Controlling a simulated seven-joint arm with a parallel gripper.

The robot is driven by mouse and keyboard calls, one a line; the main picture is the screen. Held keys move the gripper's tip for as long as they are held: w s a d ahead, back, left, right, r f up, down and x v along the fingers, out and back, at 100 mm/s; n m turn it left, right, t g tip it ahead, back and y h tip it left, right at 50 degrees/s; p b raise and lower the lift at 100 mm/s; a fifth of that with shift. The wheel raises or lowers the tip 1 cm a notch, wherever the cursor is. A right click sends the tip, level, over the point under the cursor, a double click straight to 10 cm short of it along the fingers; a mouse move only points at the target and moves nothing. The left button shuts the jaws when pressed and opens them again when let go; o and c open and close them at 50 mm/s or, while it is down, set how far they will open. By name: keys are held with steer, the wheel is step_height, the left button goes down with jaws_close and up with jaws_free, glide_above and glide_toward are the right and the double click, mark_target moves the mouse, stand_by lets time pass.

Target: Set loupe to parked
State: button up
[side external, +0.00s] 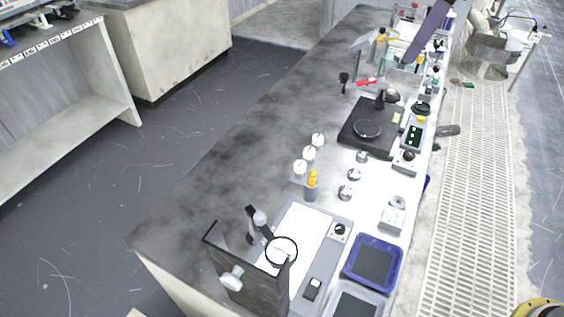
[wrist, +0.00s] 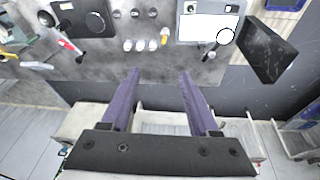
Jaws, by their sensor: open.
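The loupe (side external: 281,251) is a round lens with a thin black rim over the lower part of a white lit panel (side external: 303,232). A short dark arm links it to a small post (side external: 257,220) with a pale knob. In the wrist view the loupe (wrist: 225,36) shows as a white disc at the panel's lower right corner, with its dark handle at lower left. My gripper (wrist: 160,74) is open and empty, its two purple fingers wide apart, well away from the loupe. In the side view a purple finger (side external: 428,30) enters at the top right.
A dark upright plate (side external: 245,270) stands close beside the loupe. White-capped bottles (side external: 309,153) and a black platen unit (side external: 370,128) stand farther along the bench. The dark bench top on the left (side external: 230,165) is clear.

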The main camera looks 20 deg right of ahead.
steer(key=w+a+f+n+g, duration=0.1)
steer(key=w+a+f, duration=0.3)
steer(key=a, duration=0.4)
steer(key=n+g+h, duration=0.1)
steer(key=n+g, duration=0.1)
steer(key=n, duration=0.2)
glide_above(260, 216)
step_height(260, 216, down, 17)
step_height(260, 216, down, 13)
steer(key=shift+f, duration=0.2)
jaws_close()
steer(key=shift+r, duration=0.1)
